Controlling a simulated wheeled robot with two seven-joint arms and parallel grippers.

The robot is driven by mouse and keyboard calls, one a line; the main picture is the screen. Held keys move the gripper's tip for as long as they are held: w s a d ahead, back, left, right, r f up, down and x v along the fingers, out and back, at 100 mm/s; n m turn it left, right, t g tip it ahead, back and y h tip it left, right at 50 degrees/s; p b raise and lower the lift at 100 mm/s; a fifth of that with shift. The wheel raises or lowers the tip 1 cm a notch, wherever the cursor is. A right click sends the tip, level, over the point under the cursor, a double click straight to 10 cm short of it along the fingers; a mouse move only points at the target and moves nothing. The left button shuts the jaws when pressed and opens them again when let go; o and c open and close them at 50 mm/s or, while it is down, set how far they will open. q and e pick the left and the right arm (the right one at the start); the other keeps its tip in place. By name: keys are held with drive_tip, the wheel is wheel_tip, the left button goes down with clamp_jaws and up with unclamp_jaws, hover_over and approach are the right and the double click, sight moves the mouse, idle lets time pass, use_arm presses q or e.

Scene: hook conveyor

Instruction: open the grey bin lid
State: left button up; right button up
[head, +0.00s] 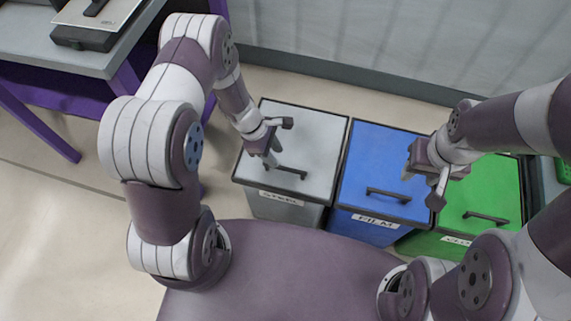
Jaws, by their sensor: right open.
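The grey bin (288,207), labelled STEEL, stands left of two other bins. Its grey lid (316,135) lies flat and closed, with a dark bar handle (291,172) near the front edge. My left gripper (272,159) is over the lid, pointing down, with its tips close to the handle's left end. I cannot tell whether it touches the handle, or whether its fingers are open or shut. My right gripper (408,173) is open and empty above the blue bin's lid, on its right side.
The blue bin (362,229), labelled FILM, and the green bin (428,244) stand to the right, lids closed, each with a dark handle. A grey table (75,58) with a device on it is at upper left. A wall is behind the bins.

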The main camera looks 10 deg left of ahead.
sight(285, 168)
use_arm(q)
drive_tip(key=b+x, duration=0.1)
drive_tip(key=x, duration=0.5)
clamp_jaws()
drive_tip(key=shift+r, duration=0.15)
